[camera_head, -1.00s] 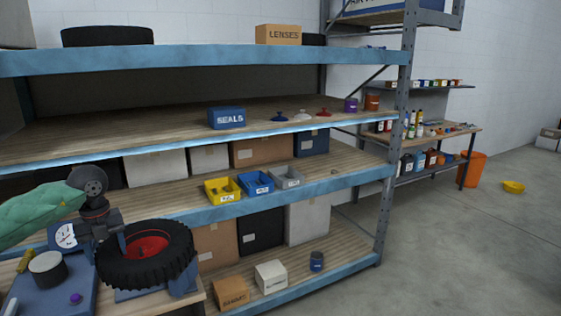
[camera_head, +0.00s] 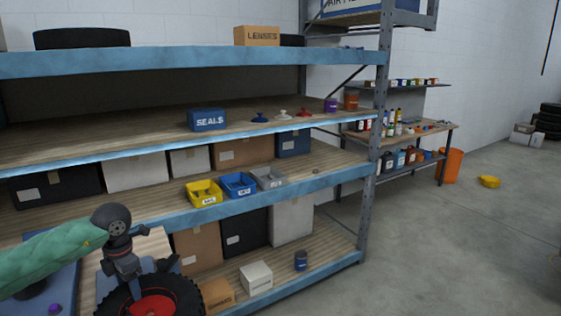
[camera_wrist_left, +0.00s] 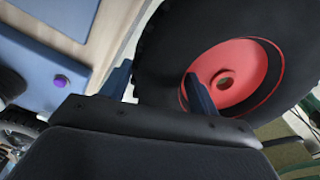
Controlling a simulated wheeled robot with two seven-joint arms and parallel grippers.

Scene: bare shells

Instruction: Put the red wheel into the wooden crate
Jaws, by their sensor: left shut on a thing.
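The red wheel (camera_head: 155,305), a red hub in a thick black knobbly tyre, shows at the bottom edge of the head view, cut off below. My left gripper (camera_head: 150,268) is shut on its tyre. In the left wrist view the wheel (camera_wrist_left: 225,78) fills the upper right, its tyre between the two fingers (camera_wrist_left: 160,88). The wheel seems to be at or just off the near wooden table's right edge; I cannot tell whether it touches the table. No wooden crate is in sight. My right gripper is not in view.
The wooden table (camera_head: 152,246) with a blue surface stands at lower left. A blue-edged shelf rack (camera_head: 255,203) with boxes and bins fills the middle. Open concrete floor (camera_head: 455,250) lies to the right, with a yellow bowl (camera_head: 489,181) and an orange bucket (camera_head: 451,165).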

